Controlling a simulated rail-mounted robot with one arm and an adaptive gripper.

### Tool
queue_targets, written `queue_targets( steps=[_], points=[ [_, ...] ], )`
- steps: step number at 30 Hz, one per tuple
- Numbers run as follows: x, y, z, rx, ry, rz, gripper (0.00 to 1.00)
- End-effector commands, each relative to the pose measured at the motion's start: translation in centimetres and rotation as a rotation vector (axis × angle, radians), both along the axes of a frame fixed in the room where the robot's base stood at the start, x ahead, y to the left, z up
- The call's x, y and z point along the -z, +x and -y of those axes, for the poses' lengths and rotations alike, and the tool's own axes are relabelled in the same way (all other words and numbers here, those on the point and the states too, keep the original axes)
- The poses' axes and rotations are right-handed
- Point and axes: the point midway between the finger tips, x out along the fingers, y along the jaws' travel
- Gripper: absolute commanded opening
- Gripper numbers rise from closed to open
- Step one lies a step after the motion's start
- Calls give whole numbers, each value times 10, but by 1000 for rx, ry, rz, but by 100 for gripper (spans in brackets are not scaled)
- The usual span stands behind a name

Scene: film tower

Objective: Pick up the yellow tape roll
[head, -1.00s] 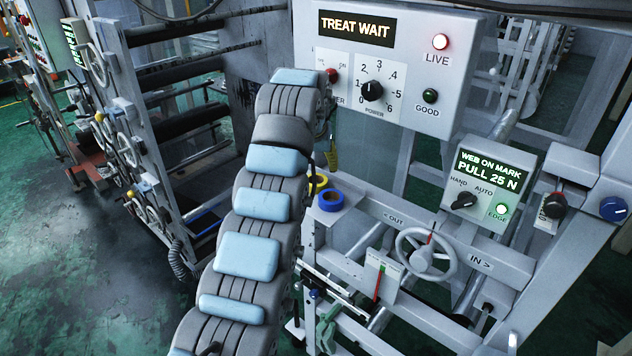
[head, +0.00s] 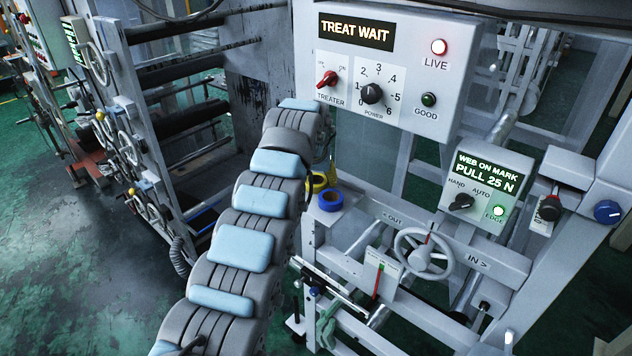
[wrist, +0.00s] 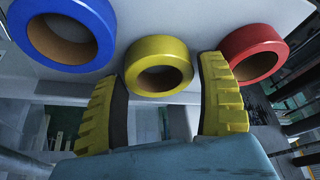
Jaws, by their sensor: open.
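The yellow tape roll (wrist: 160,65) lies on a light grey shelf, in the middle of the wrist view, between a blue roll and a red roll. My gripper (wrist: 165,90) is open, with its two yellow ribbed fingers apart. The fingertips reach toward the left and right sides of the yellow roll, and the right fingertip is close to the red roll. I cannot tell whether the fingers touch any roll.
The blue tape roll (wrist: 65,35) and the red tape roll (wrist: 253,52) flank the yellow one. The blue roll also shows in the head view (head: 330,200). A panel reading TREAT WAIT (head: 395,65) stands above the shelf. A handwheel (head: 423,253) is at lower right.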

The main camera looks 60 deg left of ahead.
Motion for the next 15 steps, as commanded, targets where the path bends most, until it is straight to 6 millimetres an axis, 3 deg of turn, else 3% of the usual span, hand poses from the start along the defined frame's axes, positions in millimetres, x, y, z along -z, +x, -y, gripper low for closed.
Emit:
queue_targets(
  steps=[9, 10, 14, 15],
  points=[
    [5, 0, -1, -1, -2, -1, 73],
    [5, 0, -1, -1, -2, -1, 69],
    [5, 1, -1, -1, -2, -1, 32],
    [5, 0, -1, -1, -2, -1, 30]
  ],
)
